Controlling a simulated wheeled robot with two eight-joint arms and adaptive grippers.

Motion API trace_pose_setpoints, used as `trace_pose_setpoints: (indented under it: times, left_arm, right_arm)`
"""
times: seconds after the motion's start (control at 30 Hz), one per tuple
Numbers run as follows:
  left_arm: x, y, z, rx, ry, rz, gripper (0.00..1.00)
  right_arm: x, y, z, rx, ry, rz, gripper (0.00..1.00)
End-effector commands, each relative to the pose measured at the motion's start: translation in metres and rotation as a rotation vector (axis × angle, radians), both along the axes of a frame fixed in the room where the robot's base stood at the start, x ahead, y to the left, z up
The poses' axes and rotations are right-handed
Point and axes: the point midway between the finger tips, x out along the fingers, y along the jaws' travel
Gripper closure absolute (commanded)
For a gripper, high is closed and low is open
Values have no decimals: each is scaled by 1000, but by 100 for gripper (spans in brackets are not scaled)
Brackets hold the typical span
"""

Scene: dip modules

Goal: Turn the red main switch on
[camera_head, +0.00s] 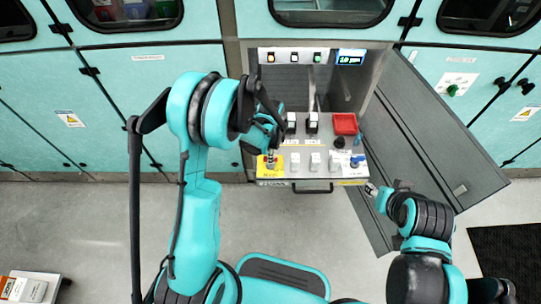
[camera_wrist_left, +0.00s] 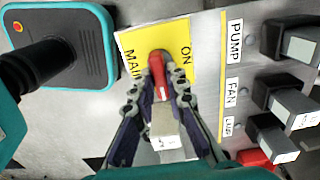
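The red main switch (camera_wrist_left: 157,72) is a narrow red handle on a yellow plate (camera_wrist_left: 128,42) marked MAIN and ON in the left wrist view. The plate also shows at the front left of the control panel in the head view (camera_head: 264,171). My left gripper (camera_wrist_left: 157,84) has one finger on each side of the red handle, with what looks like a small gap. A grey block with a white label (camera_wrist_left: 166,142) shows between the fingers, nearer the wrist. My right gripper (camera_head: 371,189) is near the panel's front right corner, too small to read.
Switches labelled PUMP (camera_wrist_left: 291,42) and FAN (camera_wrist_left: 291,108) stand beside the yellow plate. A red tray-like box (camera_head: 344,124) is at the panel's back right. An open grey cabinet door (camera_head: 430,135) stands at the right, close to my right arm.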

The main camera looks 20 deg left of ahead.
Motion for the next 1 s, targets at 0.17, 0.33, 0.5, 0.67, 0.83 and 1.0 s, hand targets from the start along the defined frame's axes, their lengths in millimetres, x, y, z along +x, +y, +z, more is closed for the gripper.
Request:
trace_pose_setpoints:
  times: [0.17, 0.33, 0.5, 0.67, 0.83, 1.0]
  left_arm:
    - [0, 0, 0, 0, 0, 6, 100]
    - [0, 0, 0, 0, 0, 45, 100]
    - [0, 0, -1, 0, 0, 138, 100]
    - [0, 0, -1, 0, 0, 269, 100]
    - [0, 0, -1, 0, -1, 431, 100]
    - [0, 0, -1, 0, -1, 593, 100]
  right_arm:
    - [0, 0, 0, 0, 0, 0, 60]
    - [0, 0, -2, 0, 0, 0, 60]
    - [0, 0, -6, 0, 0, 0, 60]
    - [0, 0, -10, 0, 0, 0, 60]
    - [0, 0, -15, 0, 0, 0, 60]
    - [0, 0, -19, 0, 0, 0, 60]
